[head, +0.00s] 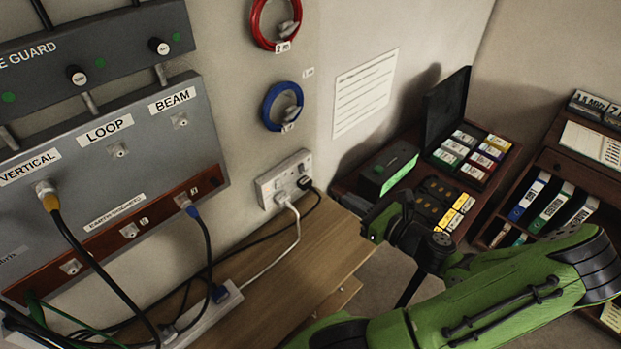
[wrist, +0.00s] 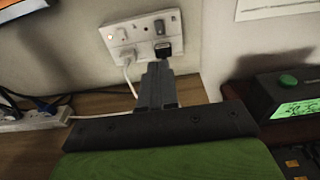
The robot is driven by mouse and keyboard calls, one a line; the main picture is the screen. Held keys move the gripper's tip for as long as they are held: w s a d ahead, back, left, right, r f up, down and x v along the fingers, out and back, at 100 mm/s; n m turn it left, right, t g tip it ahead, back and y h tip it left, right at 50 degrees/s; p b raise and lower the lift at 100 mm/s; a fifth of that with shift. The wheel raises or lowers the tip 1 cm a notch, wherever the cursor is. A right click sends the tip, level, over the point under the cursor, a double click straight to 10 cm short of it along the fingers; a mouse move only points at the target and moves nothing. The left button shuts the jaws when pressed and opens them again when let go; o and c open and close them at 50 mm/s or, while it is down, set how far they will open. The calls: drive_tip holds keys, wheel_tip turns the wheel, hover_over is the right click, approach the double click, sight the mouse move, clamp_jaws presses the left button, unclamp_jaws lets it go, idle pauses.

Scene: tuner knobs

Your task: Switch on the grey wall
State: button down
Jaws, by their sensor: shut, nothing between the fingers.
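A white double wall socket (head: 271,189) is on the wall above the wooden bench, and it also shows in the wrist view (wrist: 110,45). A white plug (wrist: 124,57) is in its left outlet and a dark plug (wrist: 163,49) in its right outlet. Above the dark plug is a grey rocker switch (wrist: 159,27); a paler switch (wrist: 120,35) is to its left. Whether either is on or off I cannot tell. My gripper (wrist: 158,68) is shut and empty. In the wrist view its tips appear just below the dark plug; contact is unclear.
A wooden bench (head: 262,290) lies below the socket with loose cables and a white power strip (head: 205,318). A grey panel (head: 175,140) with connectors is at left. A dark box with a green display (head: 388,169) stands at right.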

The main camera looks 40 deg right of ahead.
sight(302, 172)
drive_tip(key=w, duration=0.4)
drive_tip(key=w+f+b, duration=0.1)
drive_tip(key=w, duration=0.4)
drive_tip(key=w+b, duration=0.1)
drive_tip(key=w, duration=0.4)
drive_tip(key=shift+a+f, duration=0.2)
drive_tip(key=shift+f, duration=0.15)
drive_tip(key=shift+w+f+t+b, duration=0.15)
drive_tip(key=shift+f+t+b, duration=0.15)
drive_tip(key=shift+b, duration=0.15)
drive_tip(key=shift+f+t+b, duration=0.15)
drive_tip(key=shift+t+b, duration=0.6)
drive_tip(key=shift+t, duration=0.05)
drive_tip(key=shift+r, duration=0.25)
